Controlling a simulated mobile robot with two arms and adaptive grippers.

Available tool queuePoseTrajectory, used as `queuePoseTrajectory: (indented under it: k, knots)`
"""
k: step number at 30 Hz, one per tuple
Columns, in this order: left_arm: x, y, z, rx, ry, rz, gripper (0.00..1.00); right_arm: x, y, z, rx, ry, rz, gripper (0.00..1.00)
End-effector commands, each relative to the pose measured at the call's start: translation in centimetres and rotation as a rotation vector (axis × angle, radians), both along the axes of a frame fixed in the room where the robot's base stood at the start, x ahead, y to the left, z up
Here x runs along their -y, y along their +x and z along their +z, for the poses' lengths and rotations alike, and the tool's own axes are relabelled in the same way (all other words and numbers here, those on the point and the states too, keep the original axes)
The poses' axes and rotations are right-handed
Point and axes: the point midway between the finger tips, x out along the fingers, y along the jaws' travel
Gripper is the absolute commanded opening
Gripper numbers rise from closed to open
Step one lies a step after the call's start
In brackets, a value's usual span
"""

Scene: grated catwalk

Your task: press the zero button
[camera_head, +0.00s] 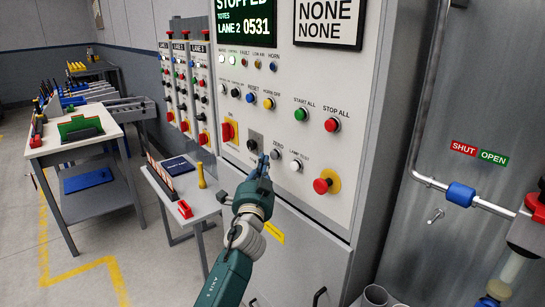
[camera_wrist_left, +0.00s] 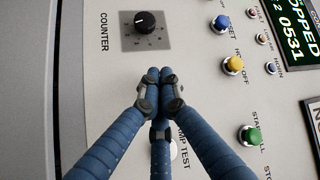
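The grey control panel (camera_head: 270,180) carries a small dark button (camera_head: 276,154) that appears to be the zero button; its label is too small to read surely. It sits between a black rotary knob (camera_head: 252,145) and a white lamp test button (camera_head: 296,165). My left gripper (camera_head: 263,161) is in front of the panel, just left of and below the dark button. In the left wrist view its blue fingers (camera_wrist_left: 159,82) are together and empty, pointing at the panel between the counter knob (camera_wrist_left: 145,22) and the lamp test label. They hide the dark button there. Contact cannot be told.
A red emergency button (camera_head: 322,186) on yellow is at lower right, with green start (camera_head: 301,115) and red stop (camera_head: 332,125) buttons above. A small table (camera_head: 195,205) stands left of my arm. A pipe with a blue fitting (camera_head: 460,195) is at right.

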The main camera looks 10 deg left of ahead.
Motion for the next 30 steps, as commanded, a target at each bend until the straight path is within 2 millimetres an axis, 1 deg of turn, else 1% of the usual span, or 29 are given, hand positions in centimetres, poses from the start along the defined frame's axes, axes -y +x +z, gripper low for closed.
queuePoseTrajectory:
  k: [10, 20, 30]
  knots:
    - [0.5, 0.6, -0.1, 0.0, 0.0, 0.0, 0.0, 0.0, 0.0, -0.9, 0.0, 0.0, 0.0, 0.39]
    - [0.5, 0.7, 0.0, 0.0, 0.0, 0.0, 0.0, -0.1, 0.0, -0.8, 0.0, 0.0, 0.0, 0.39]
    - [0.7, 0.9, 0.0, 0.0, 0.0, 0.0, 0.0, -0.1, 0.0, -1.1, 0.0, 0.001, 0.0, 0.39]
